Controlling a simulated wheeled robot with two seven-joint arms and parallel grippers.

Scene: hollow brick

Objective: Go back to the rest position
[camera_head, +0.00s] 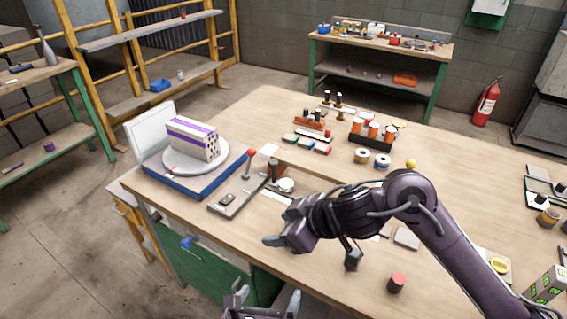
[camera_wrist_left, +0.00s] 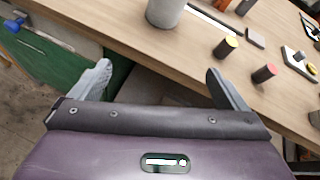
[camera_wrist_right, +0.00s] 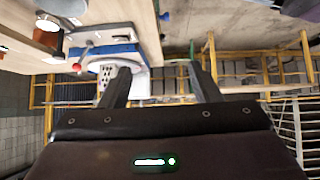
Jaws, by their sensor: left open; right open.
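The hollow brick (camera_head: 190,140), white with a purple stripe and holes in one end, lies on a round grey turntable (camera_head: 184,164) over a blue base (camera_head: 180,178) at the table's left end. My right gripper (camera_head: 276,228) is over the table's front edge, open and empty, pointing left, apart from the brick. In the right wrist view its fingers (camera_wrist_right: 158,80) are spread, with the brick partly hidden behind one finger. My left gripper (camera_head: 262,302) is low in front of the table, partly cut off by the frame. The left wrist view shows its fingers (camera_wrist_left: 156,82) apart and empty.
The wooden table (camera_head: 250,110) carries a lever fixture (camera_head: 240,190), coloured blocks (camera_head: 305,144), a dark tray of orange-topped cylinders (camera_head: 370,136), spools and a red-topped cylinder (camera_head: 396,283). A green cabinet (camera_head: 205,265) is below the front edge. Shelves and a fire extinguisher (camera_head: 486,101) stand behind.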

